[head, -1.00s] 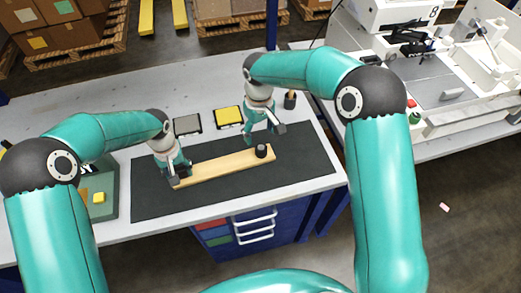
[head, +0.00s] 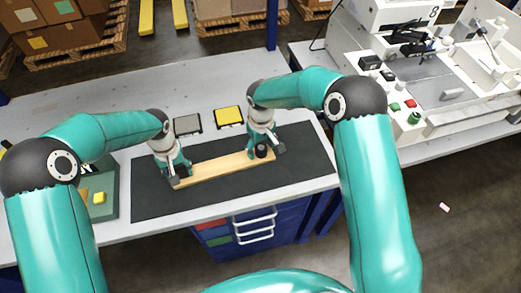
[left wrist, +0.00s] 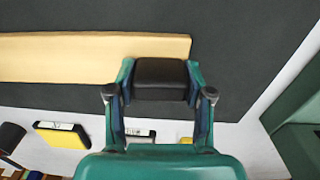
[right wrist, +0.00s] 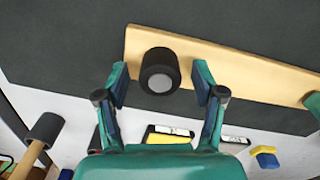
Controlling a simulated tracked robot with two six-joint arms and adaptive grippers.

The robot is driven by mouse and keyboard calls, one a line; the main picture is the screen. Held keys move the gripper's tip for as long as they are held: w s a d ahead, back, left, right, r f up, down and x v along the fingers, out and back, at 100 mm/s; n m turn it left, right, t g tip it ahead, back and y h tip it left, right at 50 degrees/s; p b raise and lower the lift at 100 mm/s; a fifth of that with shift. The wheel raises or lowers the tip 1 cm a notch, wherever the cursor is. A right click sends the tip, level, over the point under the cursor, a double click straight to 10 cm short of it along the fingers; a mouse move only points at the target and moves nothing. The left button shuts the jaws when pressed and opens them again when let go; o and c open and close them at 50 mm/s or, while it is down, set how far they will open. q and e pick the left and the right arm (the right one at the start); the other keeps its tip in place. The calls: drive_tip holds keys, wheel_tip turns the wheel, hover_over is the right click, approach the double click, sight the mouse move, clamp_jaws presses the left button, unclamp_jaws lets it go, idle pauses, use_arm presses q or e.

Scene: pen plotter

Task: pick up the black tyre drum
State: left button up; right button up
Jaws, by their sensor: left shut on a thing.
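The black tyre drum (head: 262,150) stands upright near the right end of a long wooden board (head: 215,168); its grey round top shows in the right wrist view (right wrist: 160,85). My right gripper (right wrist: 160,82) is open, with one finger on each side of the drum and visible gaps between. In the head view, my right gripper (head: 268,150) is at the drum. My left gripper (left wrist: 160,85) is shut on a black block (left wrist: 160,72) at the board's other end. How that block meets the board is hidden.
The board lies on a dark mat (head: 150,202). A yellow-topped box (head: 228,116) and a grey-topped box (head: 187,124) stand behind it. A black-headed mallet-like thing (right wrist: 45,128) shows in the right wrist view. A green tray (head: 108,180) stands at the left; a white machine (head: 440,80) is at the right.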

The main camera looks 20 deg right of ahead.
sight(261, 147)
drive_tip(key=c, duration=1)
drive_tip(key=shift+r, duration=0.15)
wheel_tip(261, 147, up, 10)
drive_tip(key=shift+f, duration=0.1)
use_arm(q)
drive_tip(key=o, duration=1.2)
drive_tip(key=shift+o, duration=0.2)
